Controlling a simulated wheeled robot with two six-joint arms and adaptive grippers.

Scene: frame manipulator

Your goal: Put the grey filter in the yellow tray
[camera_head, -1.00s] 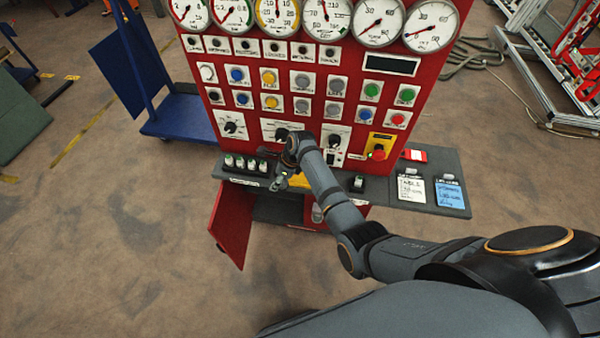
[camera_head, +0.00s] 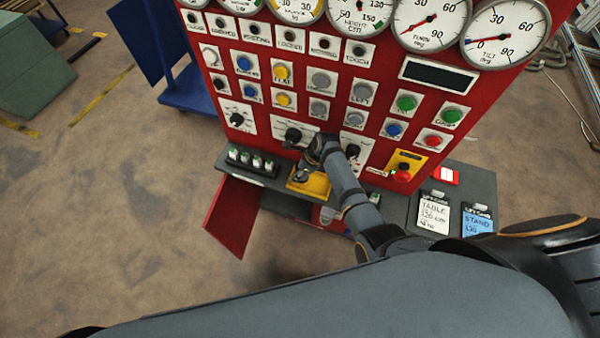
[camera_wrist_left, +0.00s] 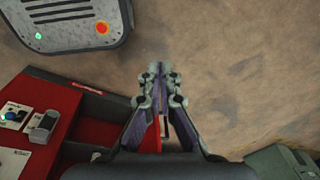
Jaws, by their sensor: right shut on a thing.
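The yellow tray (camera_head: 314,186) sits on the dark grey shelf at the front of the red panel. My right gripper (camera_head: 302,175) is right over the tray's left part, shut on a small grey thing that looks like the grey filter. The jaws and wrist mostly hide it, and I cannot tell whether it touches the tray. My left gripper (camera_wrist_left: 160,72) shows only in the left wrist view, its fingertips together and nothing seen between them, above the floor beside a red cabinet (camera_wrist_left: 110,107).
A red door (camera_head: 232,214) hangs open below. The red panel (camera_head: 392,75) with gauges and knobs rises behind. Label cards (camera_head: 435,214) lie on the shelf's right.

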